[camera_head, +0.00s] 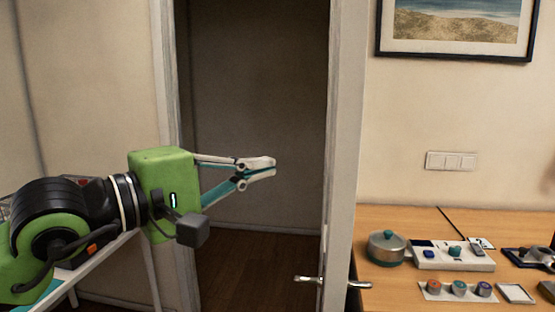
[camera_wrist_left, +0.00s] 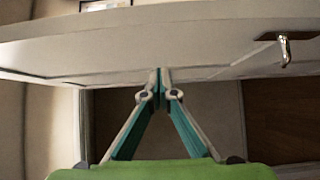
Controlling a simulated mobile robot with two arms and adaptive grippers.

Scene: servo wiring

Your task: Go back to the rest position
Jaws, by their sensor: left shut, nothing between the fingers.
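My left gripper (camera_head: 262,170) is held out in the air from the left, in front of the dark doorway. Its fingers are shut with nothing between them. In the left wrist view its closed fingertips (camera_wrist_left: 160,92) point toward the white door (camera_wrist_left: 200,50); I cannot tell how far away it is. My right gripper is not in either view.
The open white door (camera_head: 345,130) with its handle (camera_head: 308,279) stands just right of the left gripper. A framed picture (camera_head: 455,58) hangs above.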

